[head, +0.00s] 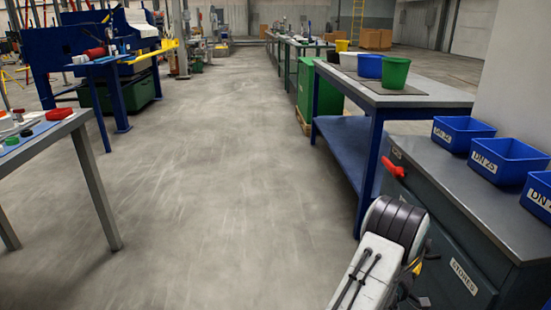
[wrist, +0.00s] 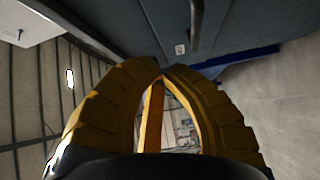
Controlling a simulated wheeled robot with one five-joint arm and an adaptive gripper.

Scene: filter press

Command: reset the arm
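My gripper (wrist: 162,72) shows in the wrist view as two thick yellow fingers. Their tips meet at the top, with a narrow gap below through which the background shows; nothing is held. In the head view my white and black arm is at the lower right, in front of the grey stores cabinet (head: 470,225). Only a small yellow part shows beside the arm there, and most of the gripper is hidden. In the wrist view a dark grey panel (wrist: 240,35) with a bar lies beyond the fingertips.
A blue-framed bench (head: 420,97) with buckets stands behind. A table (head: 60,135) is at the left. The floor (head: 210,200) between is clear.

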